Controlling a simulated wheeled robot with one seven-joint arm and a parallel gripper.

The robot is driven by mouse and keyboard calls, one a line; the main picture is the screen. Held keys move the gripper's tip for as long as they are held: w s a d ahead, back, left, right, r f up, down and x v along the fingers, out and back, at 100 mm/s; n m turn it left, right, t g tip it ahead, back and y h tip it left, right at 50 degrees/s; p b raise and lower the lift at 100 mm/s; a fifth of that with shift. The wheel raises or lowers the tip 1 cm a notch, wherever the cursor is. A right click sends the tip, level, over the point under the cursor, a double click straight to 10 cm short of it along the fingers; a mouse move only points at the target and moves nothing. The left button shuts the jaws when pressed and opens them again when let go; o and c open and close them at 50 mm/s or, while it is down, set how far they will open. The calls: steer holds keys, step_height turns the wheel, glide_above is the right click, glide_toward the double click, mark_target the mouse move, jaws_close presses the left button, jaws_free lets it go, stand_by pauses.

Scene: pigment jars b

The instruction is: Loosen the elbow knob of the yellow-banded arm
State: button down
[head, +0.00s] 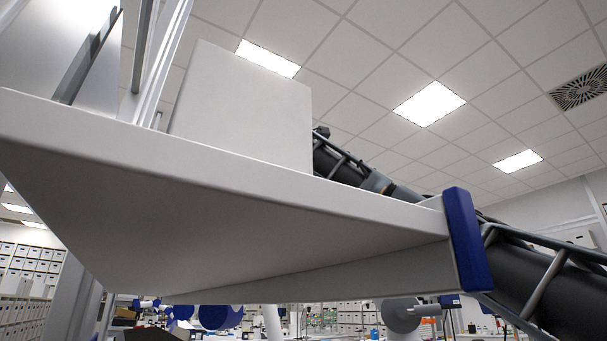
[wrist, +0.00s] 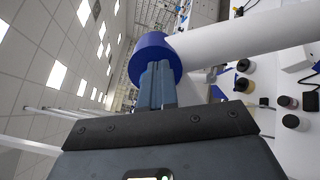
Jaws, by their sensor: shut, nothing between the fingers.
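In the wrist view my gripper (wrist: 158,72) is shut and empty, its two fingers side by side. Just beyond the fingertips is a round blue cap (wrist: 150,48) on the end of a thick white tube (wrist: 235,35). The fingers overlap the cap in the picture; I cannot tell whether they touch it. No yellow band shows, so I cannot tell whether this is the yellow-banded arm or its elbow knob. In the head view my gripper is hidden behind a white box and shelf.
In the head view a white shelf (head: 250,205) with a blue corner piece (head: 466,240) fills the near space, a white box (head: 243,110) on it. My arm passes behind. In the wrist view several small jars, one with a black lid (wrist: 243,85), stand on a white surface at right.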

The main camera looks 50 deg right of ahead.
steer(key=shift+w+a, duration=0.15)
steer(key=shift+w, duration=0.25)
stand_by(0.4)
steer(key=shift+w+r+p, duration=0.1)
steer(key=shift+r+p, duration=0.35)
steer(key=shift+p, duration=0.5)
steer(key=shift+w+a+r+p, duration=0.2)
steer(key=shift+w+r+p, duration=0.1)
stand_by(0.7)
steer(key=b+v, duration=0.2)
steer(key=v, duration=0.4)
steer(key=shift+s+r, duration=0.2)
steer(key=shift+r, duration=0.1)
steer(key=shift+d, duration=0.15)
